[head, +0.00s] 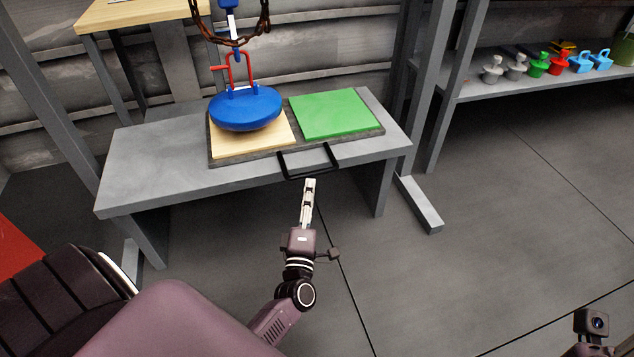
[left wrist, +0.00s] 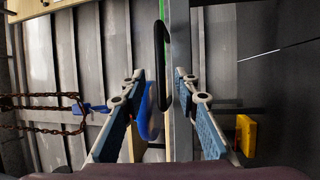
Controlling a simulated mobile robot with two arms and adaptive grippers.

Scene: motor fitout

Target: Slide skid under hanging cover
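The skid (head: 212,150) is a dark flat board on the grey bench, carrying a tan pad at left and a green pad (head: 335,115) at right. Its black handle (head: 308,176) sticks out over the bench's front edge. The blue domed cover (head: 245,108) hangs from a red shackle and chain, over the tan pad; I cannot tell whether it touches. My left gripper (head: 309,184) is just in front of the handle. In the left wrist view the left gripper (left wrist: 160,73) is open, with the handle (left wrist: 158,50) between or just beyond its fingertips.
The grey bench (head: 150,165) has bare room at its left. A shelf (head: 490,88) at the right holds several coloured knobbed pieces. A wooden-topped table (head: 140,12) stands behind. A rusty chain (head: 237,40) hangs above the cover. The floor at right is clear.

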